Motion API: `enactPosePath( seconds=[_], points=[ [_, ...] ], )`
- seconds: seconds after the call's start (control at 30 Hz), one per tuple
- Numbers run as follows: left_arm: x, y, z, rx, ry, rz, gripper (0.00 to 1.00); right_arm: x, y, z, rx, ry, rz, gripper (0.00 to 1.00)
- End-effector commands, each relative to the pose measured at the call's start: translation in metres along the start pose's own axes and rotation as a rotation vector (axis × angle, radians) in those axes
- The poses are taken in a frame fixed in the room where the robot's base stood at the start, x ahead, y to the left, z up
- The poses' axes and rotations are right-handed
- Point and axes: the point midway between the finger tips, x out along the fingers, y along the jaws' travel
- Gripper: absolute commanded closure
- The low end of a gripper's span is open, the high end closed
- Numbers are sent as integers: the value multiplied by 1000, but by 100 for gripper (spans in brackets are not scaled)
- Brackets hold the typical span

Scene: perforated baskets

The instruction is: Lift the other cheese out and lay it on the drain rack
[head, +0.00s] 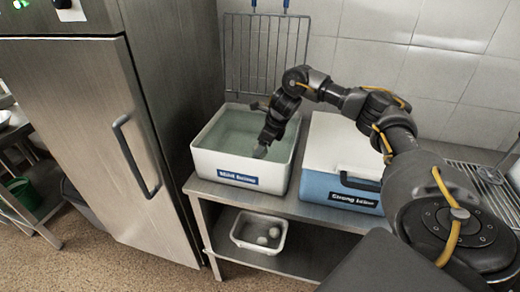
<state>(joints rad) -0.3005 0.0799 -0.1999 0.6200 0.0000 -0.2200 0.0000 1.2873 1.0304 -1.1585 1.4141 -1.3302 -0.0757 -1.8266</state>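My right gripper (262,149) reaches down into the white tub labelled "Mild Brine" (238,180), over greenish liquid (237,128) near the tub's front right. Its fingertips are small and dark here; I cannot tell whether they are open, shut or holding something. No cheese can be made out in the liquid. A wire rack (484,187), which looks like the drain rack, is at the right edge, partly hidden by my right arm. My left gripper is not in view.
A blue box with a white lid, labelled "Strong Brine" (350,196), stands right of the tub. A white bin (240,241) with round pale pieces (263,241) sits on the lower shelf. A wire grid (265,45) stands behind the tub. A steel cabinet (75,120) is at left.

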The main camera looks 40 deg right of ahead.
Motion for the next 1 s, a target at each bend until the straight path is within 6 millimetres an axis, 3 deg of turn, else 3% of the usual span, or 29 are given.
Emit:
enactPosePath(
  seconds=[0.2, 0.43, 0.8, 1.0],
  points=[
    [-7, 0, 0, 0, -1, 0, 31, 19, 0, 0, 1, 0, 1, 29],
    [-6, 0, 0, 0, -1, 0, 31, 21, 0, 0, 0, -1, 0, 30],
    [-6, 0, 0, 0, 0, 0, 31, 20, 0, 0, 0, -1, 0, 78],
    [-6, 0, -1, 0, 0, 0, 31, 20, 0, 0, 0, -2, 0, 82]
  ],
)
